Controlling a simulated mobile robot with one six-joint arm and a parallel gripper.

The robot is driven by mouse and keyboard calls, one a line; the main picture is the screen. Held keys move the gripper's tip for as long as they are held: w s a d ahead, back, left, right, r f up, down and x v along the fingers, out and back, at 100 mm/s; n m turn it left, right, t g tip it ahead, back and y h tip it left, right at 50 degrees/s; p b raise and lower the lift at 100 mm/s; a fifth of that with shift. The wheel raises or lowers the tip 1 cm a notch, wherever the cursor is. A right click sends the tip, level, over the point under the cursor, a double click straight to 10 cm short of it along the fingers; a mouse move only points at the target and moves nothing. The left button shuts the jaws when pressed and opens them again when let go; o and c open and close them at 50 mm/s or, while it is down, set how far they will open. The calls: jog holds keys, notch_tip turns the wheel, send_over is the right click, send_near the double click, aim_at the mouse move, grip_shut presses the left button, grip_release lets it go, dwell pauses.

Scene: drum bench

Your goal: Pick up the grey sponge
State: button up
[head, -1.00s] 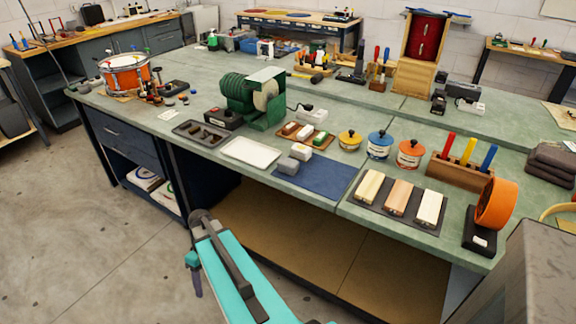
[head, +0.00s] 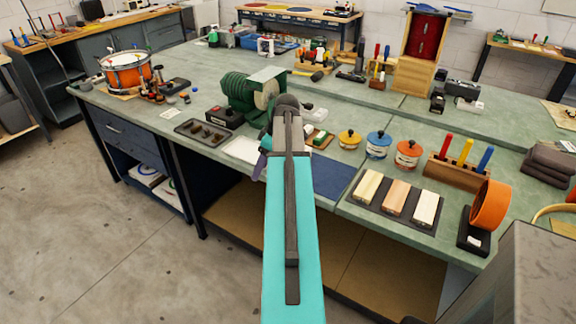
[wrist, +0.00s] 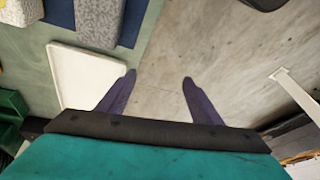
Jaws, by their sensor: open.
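The grey sponge (wrist: 98,20) is a speckled light-grey block at the top left of the wrist view, by the blue mat (head: 333,180). My arm hides it in the head view. My gripper (wrist: 158,78) is open and empty, its two purple fingers apart with bare floor visible between them. The sponge lies beyond and to the left of the fingertips in the wrist view. In the head view one purple finger shows beside the arm, over the bench's front edge area.
A white tray (wrist: 82,80) lies left of the fingers, close to the left one in the picture. A green grinder (head: 240,90) stands behind. Tins (head: 378,145), wooden blocks (head: 397,197) and an orange tape roll (head: 492,205) are to the right.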

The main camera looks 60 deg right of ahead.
jog(key=s+d+r+m+t+h+p, duration=0.1)
jog(key=s+d+r+m+h, duration=0.1)
jog(key=s+d+r, duration=0.7)
jog(key=shift+s+d+r, duration=0.35)
jog(key=shift+s+d, duration=0.05)
jog(key=shift+s, duration=0.55)
jog(key=shift+f, duration=0.1)
jog(key=shift+p+x, duration=1)
jog(key=shift+x, duration=3.25)
jog(key=shift+w, duration=0.1)
jog(key=shift+w+p+x, duration=0.2)
jog(key=shift+p+x, duration=0.7)
jog(key=shift+x, duration=1.55)
jog(key=shift+a, duration=0.1)
jog(key=c, duration=1)
